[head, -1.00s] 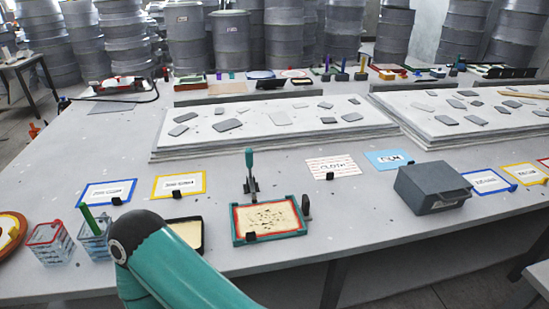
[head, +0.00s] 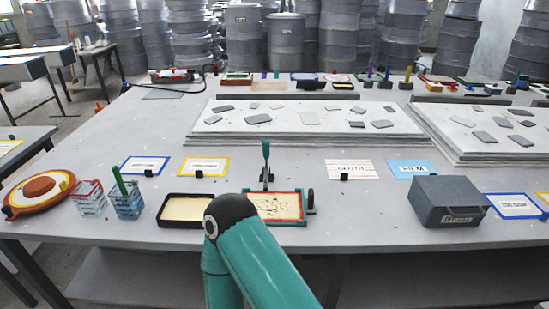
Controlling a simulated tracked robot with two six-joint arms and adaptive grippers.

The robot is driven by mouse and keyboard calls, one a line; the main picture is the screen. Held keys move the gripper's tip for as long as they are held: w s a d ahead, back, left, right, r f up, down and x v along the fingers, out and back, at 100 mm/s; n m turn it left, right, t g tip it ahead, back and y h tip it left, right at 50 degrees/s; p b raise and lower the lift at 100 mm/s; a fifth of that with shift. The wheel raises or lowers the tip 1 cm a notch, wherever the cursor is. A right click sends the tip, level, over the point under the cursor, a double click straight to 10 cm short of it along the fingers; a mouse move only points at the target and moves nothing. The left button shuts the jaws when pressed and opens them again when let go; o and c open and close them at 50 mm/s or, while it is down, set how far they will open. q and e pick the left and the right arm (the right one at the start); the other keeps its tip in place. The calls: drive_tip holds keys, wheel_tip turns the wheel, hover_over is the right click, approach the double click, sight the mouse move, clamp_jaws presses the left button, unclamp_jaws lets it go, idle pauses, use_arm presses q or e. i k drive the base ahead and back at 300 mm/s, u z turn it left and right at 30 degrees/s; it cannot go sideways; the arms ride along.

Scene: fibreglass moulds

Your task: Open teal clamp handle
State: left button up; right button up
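The teal clamp handle (head: 266,152) stands upright on a dark clamp base (head: 266,178) at the back edge of a small mould. The mould has a teal outer frame (head: 303,205) with a red inner rim and a cream, dark-flecked fill (head: 275,204). A dark round-topped fitting (head: 311,200) stands at its right side. One teal arm of mine with a black joint covers the front left of the mould.
Left of the mould are a black tray with cream fill (head: 181,221), two wire baskets (head: 126,204) and an orange round mould (head: 40,192). A grey box (head: 447,201) stands to the right. A white slab with grey pieces (head: 305,121) lies behind. The table between mould and box is clear.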

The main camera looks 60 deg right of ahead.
sight(266, 143)
drive_tip(key=z, duration=0.3)
drive_tip(key=k, duration=0.25)
drive_tip(key=z, duration=0.4)
